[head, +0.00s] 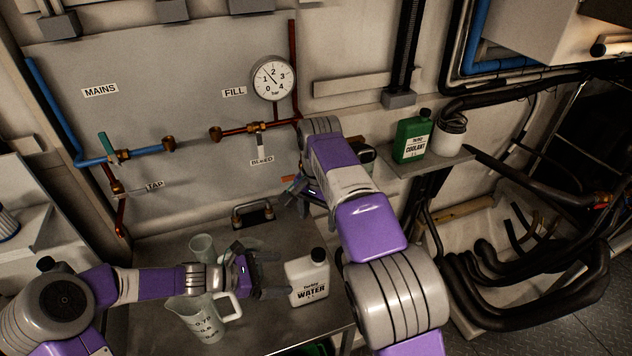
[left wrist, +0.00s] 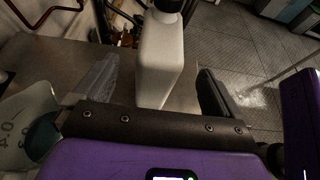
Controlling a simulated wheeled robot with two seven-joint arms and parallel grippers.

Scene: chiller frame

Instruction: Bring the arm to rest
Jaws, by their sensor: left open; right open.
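My left gripper (head: 268,276) is low over the metal worktop (head: 165,262), open, with its fingers pointing right. A white WATER bottle (head: 308,280) with a black cap stands upright just off the fingertips. In the left wrist view the bottle (left wrist: 160,58) shows ahead, between the two open fingers (left wrist: 155,95), which do not press on it. My right gripper (head: 308,190) is open by the wall panel below the gauge, partly hidden by my right arm.
A clear measuring jug (head: 205,320) stands close beside my left gripper, with a smaller cup (head: 202,246) behind. A handled dark object (head: 253,214) lies at the back. Wall pipes carry a gauge (head: 273,78). A green COOLANT bottle (head: 411,140) and white container (head: 447,137) stand on the shelf.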

